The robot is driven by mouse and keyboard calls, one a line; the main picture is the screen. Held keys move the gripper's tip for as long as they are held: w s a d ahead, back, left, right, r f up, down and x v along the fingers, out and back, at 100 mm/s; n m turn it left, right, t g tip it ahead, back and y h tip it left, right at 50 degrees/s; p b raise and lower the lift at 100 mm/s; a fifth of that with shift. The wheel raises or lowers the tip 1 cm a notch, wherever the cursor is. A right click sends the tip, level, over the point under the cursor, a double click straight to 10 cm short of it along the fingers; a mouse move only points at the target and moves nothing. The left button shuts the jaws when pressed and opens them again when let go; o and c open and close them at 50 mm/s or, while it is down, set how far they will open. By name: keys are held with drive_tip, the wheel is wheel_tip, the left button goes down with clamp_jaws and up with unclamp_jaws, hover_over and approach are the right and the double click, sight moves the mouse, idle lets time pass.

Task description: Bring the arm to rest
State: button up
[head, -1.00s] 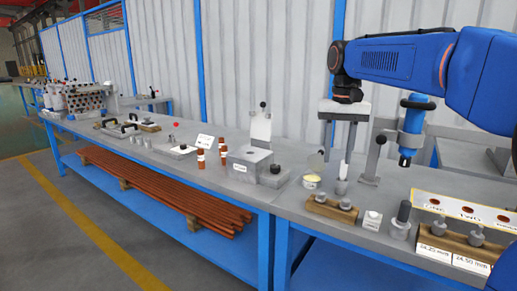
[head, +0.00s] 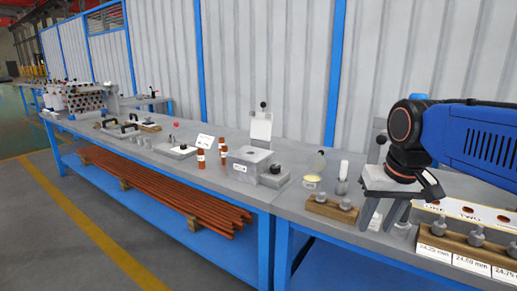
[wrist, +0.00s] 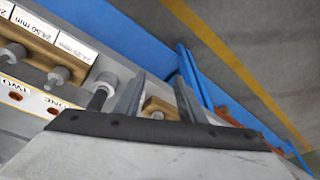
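My gripper (head: 378,228) is at the right of the head view, low in front of the bench top, with its two grey fingers pointing down. The fingers are apart and nothing shows held between them. In the wrist view my gripper (wrist: 159,82) also shows spread fingers, with a wooden block (wrist: 155,104) visible beyond the gap. My blue arm reaches in from the right edge and is bent at the wrist. It hides part of the bench behind it. I cannot tell the exact height of the fingertips above the bench.
A second plug block (head: 465,236) with size labels and a holed plate (head: 490,213) lie right. A grey fixture box (head: 249,166) stands further left. The floor aisle (head: 110,205) is clear.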

drive_tip(key=s+d+f+t, duration=0.1)
drive_tip(key=s+f+t, duration=0.1)
drive_tip(key=s+f, duration=0.9)
drive_tip(key=shift+s+d+f+n, duration=0.2)
drive_tip(key=shift+d+f+n, duration=0.2)
drive_tip(key=shift+f, duration=0.2)
